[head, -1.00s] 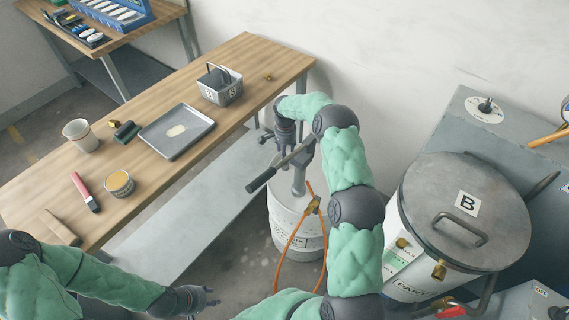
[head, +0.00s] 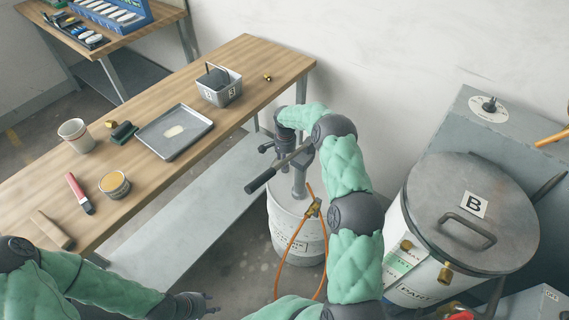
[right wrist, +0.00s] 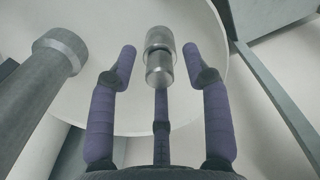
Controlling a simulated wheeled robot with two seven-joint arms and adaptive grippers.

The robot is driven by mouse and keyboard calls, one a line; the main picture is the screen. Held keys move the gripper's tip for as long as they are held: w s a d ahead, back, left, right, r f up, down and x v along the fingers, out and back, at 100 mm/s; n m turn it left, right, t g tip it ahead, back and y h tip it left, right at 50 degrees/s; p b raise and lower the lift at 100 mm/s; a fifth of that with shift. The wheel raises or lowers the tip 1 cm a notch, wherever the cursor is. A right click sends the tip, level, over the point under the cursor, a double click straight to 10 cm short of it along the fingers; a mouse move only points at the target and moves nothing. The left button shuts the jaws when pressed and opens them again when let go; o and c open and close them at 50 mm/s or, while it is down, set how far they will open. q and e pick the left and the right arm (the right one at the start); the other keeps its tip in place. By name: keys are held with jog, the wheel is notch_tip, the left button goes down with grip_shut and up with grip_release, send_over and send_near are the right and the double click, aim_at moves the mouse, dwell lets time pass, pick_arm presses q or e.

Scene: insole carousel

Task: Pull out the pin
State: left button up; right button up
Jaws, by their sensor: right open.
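In the right wrist view a short, stepped metal pin (right wrist: 159,68) points toward my palm. My right gripper (right wrist: 160,52) is open, with two purple fingers either side of the pin and a third below it. A gap shows between the pin and each side finger. In the head view my right arm reaches to the pump (head: 299,170) on the white drum (head: 288,240), where the pin is hidden. The pump's dark-gripped lever (head: 262,180) slants down to the left. My left gripper (head: 205,304) hangs low at the bottom edge, empty; its opening is unclear.
A thick grey cylinder (right wrist: 38,92) stands left of my right fingers. An orange hose (head: 284,262) hangs at the drum. A large lidded pot marked B (head: 465,262) stands on the right. The wooden table (head: 150,95) holds a tray, basket, cup and brush.

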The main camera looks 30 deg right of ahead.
dwell(0.8)
grip_shut()
jog(key=shift+r, duration=0.2)
jog(key=shift+r+p, duration=1.4)
jog(key=shift+r, duration=1.45)
notch_tip(320, 180, up, 7)
jog(key=p, duration=0.3)
jog(key=shift+p, duration=0.35)
